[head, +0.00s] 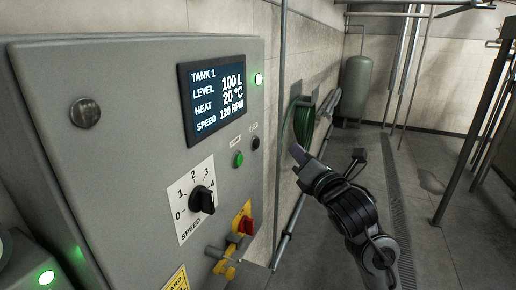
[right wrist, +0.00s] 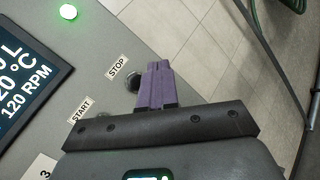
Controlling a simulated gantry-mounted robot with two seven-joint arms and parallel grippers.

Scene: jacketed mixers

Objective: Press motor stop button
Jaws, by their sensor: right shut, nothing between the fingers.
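The grey control panel (head: 130,130) fills the left of the head view. Its dark stop button (head: 255,143) sits at the right edge, above and right of the lit green start button (head: 238,159). My right gripper (head: 297,151) has purple fingers shut together with nothing between them. In the head view it is right of the stop button, with a gap in the picture. In the right wrist view the fingertips (right wrist: 158,66) overlap the right side of the dark stop button (right wrist: 132,82), beside the STOP label (right wrist: 118,67); I cannot tell contact. My left gripper is not in view.
A green hose (head: 303,122) hangs on the wall behind. Open floor lies to the right.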

